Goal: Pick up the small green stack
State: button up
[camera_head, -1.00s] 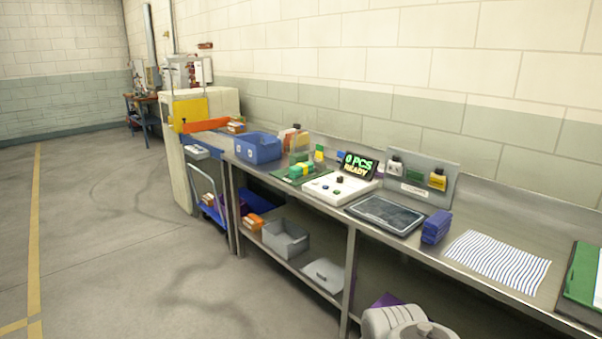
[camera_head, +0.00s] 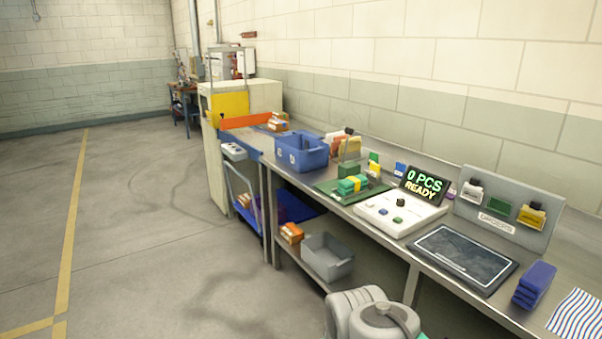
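A small green stack (camera_head: 346,187) with a yellow band lies on a dark green mat (camera_head: 330,196) on the metal workbench. It sits left of the white counter device, whose display (camera_head: 425,186) reads "0 PCS READY". A smaller green and yellow item (camera_head: 374,164) stands just behind it. My gripper is not in view. Only a grey rounded part of my own arm shows at the bottom edge, below the bench front and apart from the stack.
A blue bin (camera_head: 301,152) stands left of the mat. A dark tray (camera_head: 462,258), a blue stack (camera_head: 534,284) and a grey stand with stamps (camera_head: 508,215) are to the right. A grey bin (camera_head: 327,257) is on the lower shelf. Floor to the left is clear.

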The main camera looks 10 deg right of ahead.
aim_at(351, 186)
jog(key=u, duration=0.35)
jog(key=i, duration=2.55)
jog(key=u, duration=0.05)
